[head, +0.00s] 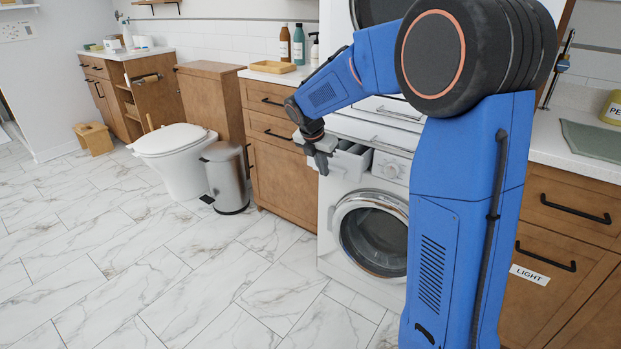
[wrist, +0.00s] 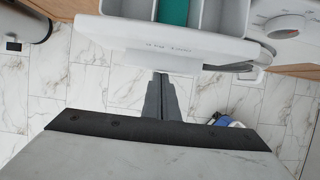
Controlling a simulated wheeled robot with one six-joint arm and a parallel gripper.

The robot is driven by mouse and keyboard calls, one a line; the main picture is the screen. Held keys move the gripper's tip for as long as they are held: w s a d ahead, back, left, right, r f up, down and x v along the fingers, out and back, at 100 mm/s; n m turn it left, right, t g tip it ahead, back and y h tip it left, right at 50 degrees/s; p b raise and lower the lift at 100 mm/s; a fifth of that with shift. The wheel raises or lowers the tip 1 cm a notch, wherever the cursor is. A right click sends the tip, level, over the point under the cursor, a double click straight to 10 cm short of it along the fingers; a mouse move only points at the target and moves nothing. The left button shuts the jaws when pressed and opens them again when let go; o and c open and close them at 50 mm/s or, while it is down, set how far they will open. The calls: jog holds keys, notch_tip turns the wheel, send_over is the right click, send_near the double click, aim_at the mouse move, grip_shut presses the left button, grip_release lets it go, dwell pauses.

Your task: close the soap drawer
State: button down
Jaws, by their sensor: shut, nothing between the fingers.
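The soap drawer (head: 346,160) is pulled out from the top left of the white washing machine (head: 333,194). In the wrist view the drawer's white front panel (wrist: 178,46) spans the top, with open compartments and a teal insert (wrist: 173,12) behind it. My gripper (head: 322,170) is at the drawer's front in the head view. Its shut, empty fingers (wrist: 161,78) point towards the lower edge of the front panel in the wrist view. I cannot tell whether they touch it. My arm hides part of the machine's right side.
A wooden cabinet (head: 276,165) stands directly left of the machine, with a steel bin (head: 226,178) and a toilet (head: 176,150) beyond. The machine's dial (head: 391,170) is right of the drawer. The marble floor (head: 200,270) in front is clear.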

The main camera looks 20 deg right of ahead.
aim_at(336, 158)
jog(key=w+d, duration=0.1)
jog(key=d, duration=0.1)
jog(key=w+d, duration=0.3)
jog(key=d, duration=0.1)
jog(key=shift+w+d, duration=0.2)
jog(key=shift+w, duration=0.1)
jog(key=shift+w+d+r, duration=0.1)
jog(key=shift+w+d, duration=0.15)
jog(key=shift+d, duration=0.05)
jog(key=shift+r, duration=0.1)
